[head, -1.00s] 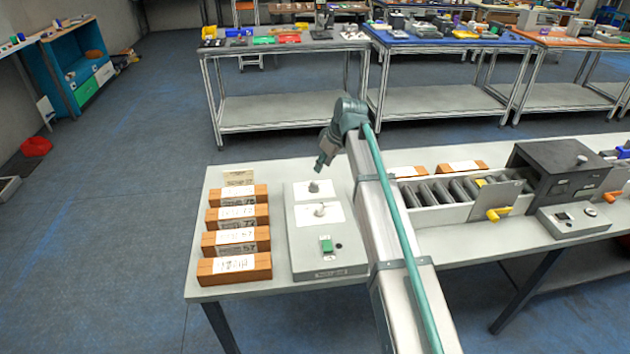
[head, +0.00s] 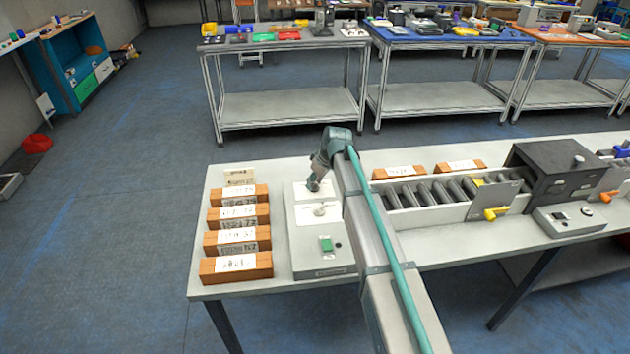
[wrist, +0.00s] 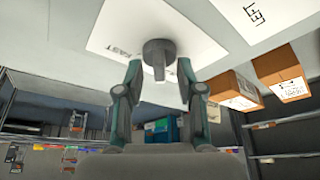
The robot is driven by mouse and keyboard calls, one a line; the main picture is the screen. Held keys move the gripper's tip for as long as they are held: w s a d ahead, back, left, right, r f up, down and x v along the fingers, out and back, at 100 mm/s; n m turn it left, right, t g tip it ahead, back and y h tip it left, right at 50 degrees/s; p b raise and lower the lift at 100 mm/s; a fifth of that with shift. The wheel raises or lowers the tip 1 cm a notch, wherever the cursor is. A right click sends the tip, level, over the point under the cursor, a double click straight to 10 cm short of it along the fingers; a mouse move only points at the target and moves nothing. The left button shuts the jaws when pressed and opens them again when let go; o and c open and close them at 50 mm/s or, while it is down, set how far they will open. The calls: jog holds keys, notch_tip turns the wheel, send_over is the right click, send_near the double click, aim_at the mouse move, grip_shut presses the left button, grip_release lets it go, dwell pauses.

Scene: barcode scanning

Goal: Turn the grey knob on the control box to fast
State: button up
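The control box (head: 303,247) is a pale box on the table, with two white label plates, two grey knobs and a green button (head: 326,244). My gripper (head: 313,185) is over the far knob, largely hiding it in the head view. In the wrist view the round grey knob (wrist: 158,50) lies between the fingertips of my gripper (wrist: 159,66), with a finger on each side and small gaps showing. Its pointer faces the bottom of that picture. "FAST" is printed on the plate (wrist: 112,32) left of it. The nearer knob (head: 320,210) stands free.
Several orange-brown boxes with white labels (head: 236,265) stand in a row left of the control box. To the right is a roller conveyor (head: 440,192) with a dark housing (head: 556,167). The table (head: 218,287) has narrow bare strips around the control box.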

grip_shut()
jog(key=shift+s+m, duration=0.1)
jog(key=shift+m, duration=0.2)
jog(key=m+t+h+b, duration=0.1)
jog(key=m, duration=0.1)
jog(key=shift+m, duration=0.4)
jog(key=m, duration=0.2)
jog(key=m+h+b, duration=0.1)
jog(key=m, duration=0.1)
jog(key=shift+a+t+h, duration=0.15)
jog(key=shift+t+h, duration=0.15)
jog(key=shift+t, duration=0.1)
jog(key=m+h, duration=0.1)
jog(key=m, duration=0.1)
jog(key=m+b, duration=0.1)
jog(key=m, duration=0.2)
jog(key=shift+a+h, duration=0.1)
jog(key=shift+h, duration=0.3)
jog(key=shift+m+h+b, duration=0.35)
jog(key=shift+m+h, duration=0.25)
jog(key=shift+m, duration=1.1)
